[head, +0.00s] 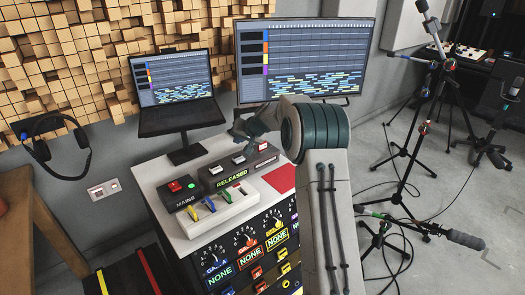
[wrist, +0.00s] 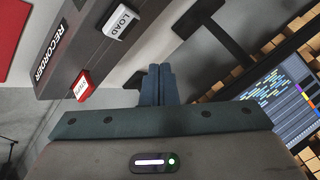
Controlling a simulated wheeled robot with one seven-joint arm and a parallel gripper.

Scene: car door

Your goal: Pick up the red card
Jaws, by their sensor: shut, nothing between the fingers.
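The red card (head: 281,178) lies flat on the white top of the console at its right edge, in front of my arm. It also shows in the wrist view as a red patch (wrist: 14,34) at the upper left corner, cut off by the frame. My gripper (wrist: 159,70) is shut and empty, its two dark fingers pressed together. In the head view my gripper (head: 240,130) is above the back of the console, behind the recorder box and away from the card, partly hidden by my own wrist.
The recorder box (head: 252,159) with buttons (wrist: 121,20) stands close to my gripper, left of the card in the head view. A mains box (head: 182,193) and a slider panel (head: 215,206) are further left. A laptop (head: 175,85) and monitor (head: 305,60) stand behind.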

